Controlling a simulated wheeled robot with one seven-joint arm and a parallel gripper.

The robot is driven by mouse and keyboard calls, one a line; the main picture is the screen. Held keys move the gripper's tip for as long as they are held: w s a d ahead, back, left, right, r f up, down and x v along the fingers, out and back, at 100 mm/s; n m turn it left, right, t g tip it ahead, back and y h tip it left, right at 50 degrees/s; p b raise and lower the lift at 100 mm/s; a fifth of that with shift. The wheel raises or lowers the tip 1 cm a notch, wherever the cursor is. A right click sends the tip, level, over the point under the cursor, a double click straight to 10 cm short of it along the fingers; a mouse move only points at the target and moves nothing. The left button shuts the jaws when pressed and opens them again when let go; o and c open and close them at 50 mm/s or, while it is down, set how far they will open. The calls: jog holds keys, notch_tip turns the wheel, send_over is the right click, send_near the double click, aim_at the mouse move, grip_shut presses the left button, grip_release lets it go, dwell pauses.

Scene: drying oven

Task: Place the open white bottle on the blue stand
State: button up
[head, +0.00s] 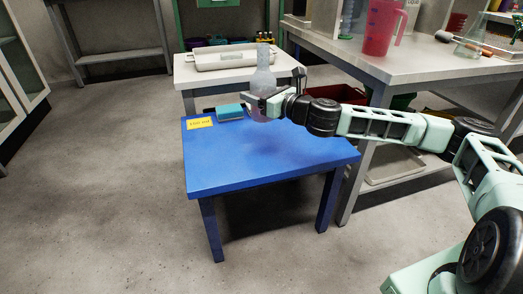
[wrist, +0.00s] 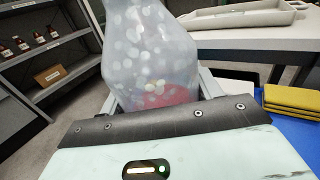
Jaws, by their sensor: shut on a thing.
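The white bottle (head: 263,80) is translucent, with a long narrow neck and a wide body, and it stands upright in my gripper. My gripper (head: 265,102) is shut around the bottle's body, coming from the right. In the wrist view the bottle (wrist: 148,45) fills the space between the fingers, and a reddish patch shows low in it. The blue stand (head: 265,160) is a low blue table. The bottle is at the stand's far edge in the head view; I cannot tell whether its base touches the top. The bottle's mouth is too small to judge.
Behind is a white table with a pale tray (head: 228,58). A workbench with a red jug (head: 384,28) is at right. The stand's middle and front are clear.

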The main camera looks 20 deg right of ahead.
jog(key=shift+a+b, duration=0.3)
jog(key=shift+b, duration=0.15)
jog(key=b, duration=0.6)
send_over(257, 143)
notch_tip(257, 143, down, 10)
jog(key=shift+w+r, duration=0.15)
jog(key=shift+r, duration=0.1)
jog(key=shift+f, duration=0.1)
jog(key=o, duration=1.2)
jog(key=shift+c, duration=0.2)
